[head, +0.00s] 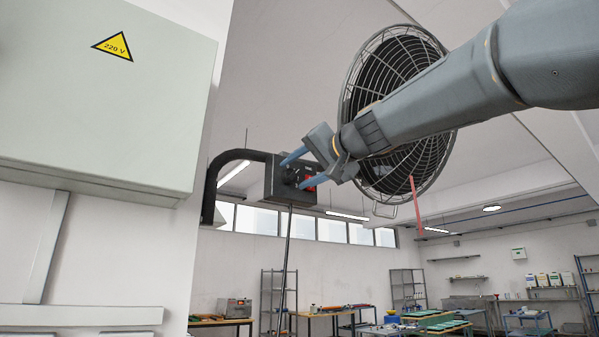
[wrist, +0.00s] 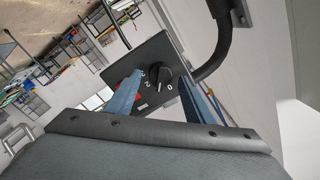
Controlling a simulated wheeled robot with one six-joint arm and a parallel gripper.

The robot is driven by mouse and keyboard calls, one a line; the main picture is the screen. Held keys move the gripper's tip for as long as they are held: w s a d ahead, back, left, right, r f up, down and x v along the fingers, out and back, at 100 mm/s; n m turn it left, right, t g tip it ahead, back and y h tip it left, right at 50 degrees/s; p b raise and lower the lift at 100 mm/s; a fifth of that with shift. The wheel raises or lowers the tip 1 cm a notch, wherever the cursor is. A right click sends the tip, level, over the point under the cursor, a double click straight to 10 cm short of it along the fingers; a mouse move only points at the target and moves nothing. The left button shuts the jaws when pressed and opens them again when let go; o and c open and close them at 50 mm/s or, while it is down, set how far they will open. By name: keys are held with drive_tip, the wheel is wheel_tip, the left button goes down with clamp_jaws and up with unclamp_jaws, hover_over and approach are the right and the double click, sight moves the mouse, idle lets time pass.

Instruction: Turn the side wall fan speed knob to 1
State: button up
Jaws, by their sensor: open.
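The fan speed knob (wrist: 158,78) is a black rotary knob on a dark control box (wrist: 134,60), with the digits 0, 2 and 3 readable beside it in the wrist view. I cannot tell its exact setting. My gripper (wrist: 157,85) is open, with its blue fingers on either side of the knob; contact is unclear. In the head view the box (head: 279,193) hangs on a black curved pipe, and my gripper (head: 293,171) reaches it from the right. A red part (head: 311,182) shows on the box. The caged fan (head: 386,100) is behind my arm.
A pale cabinet (head: 100,100) with a 220 V sign fills the left of the head view. The black pipe (head: 228,158) curves from the box to the wall. Workbenches and shelves stand far below and behind.

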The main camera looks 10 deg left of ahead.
drive_tip(key=b+v, duration=0.3)
drive_tip(key=v, duration=0.4)
drive_tip(key=shift+s+d, duration=0.2)
drive_tip(key=shift+d, duration=0.1)
idle(0.3)
